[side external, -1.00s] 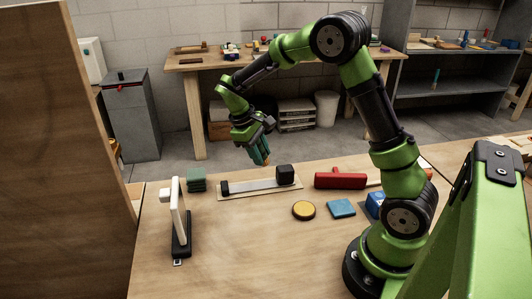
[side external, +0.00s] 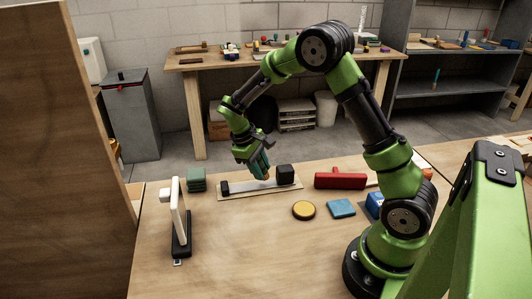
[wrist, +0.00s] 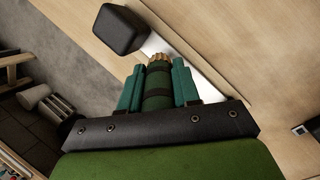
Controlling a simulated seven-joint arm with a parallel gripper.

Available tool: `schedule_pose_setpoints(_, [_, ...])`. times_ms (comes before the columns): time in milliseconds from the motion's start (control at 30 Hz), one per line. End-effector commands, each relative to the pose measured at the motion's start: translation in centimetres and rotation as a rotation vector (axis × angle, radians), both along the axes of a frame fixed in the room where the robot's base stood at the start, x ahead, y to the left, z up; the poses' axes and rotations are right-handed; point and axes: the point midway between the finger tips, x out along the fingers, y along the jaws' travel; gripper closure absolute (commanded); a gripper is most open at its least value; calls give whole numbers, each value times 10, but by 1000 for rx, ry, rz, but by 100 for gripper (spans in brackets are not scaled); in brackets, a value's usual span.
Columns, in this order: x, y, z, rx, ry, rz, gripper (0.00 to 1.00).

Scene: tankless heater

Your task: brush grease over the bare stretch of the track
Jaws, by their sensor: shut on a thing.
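The track (side external: 246,186) is a pale grey strip on a thin tan board, with a large dark block at its right end (side external: 285,174) and a small dark block at its left end (side external: 225,188). My gripper (side external: 262,165) is shut on a brush and holds it just above the track, left of the large block. In the wrist view the brush (wrist: 158,85) has a green handle and tan bristles pointing at the track (wrist: 207,80). I cannot tell whether the bristles touch it. Grease is not distinguishable, and my gripper hides part of the strip.
A green stack (side external: 196,180) and a white upright panel on a black base (side external: 179,215) stand left. A red tool (side external: 340,181), yellow disc (side external: 303,210), and blue square (side external: 341,208) lie right and in front.

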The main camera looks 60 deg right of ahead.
Motion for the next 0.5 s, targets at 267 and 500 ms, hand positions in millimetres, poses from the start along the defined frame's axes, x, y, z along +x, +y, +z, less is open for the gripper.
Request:
schedule_pose_setpoints(267, [9,9,-16,1,0,2,99])
schedule_pose_setpoints(500, [24,24,-20,1,0,3,99])
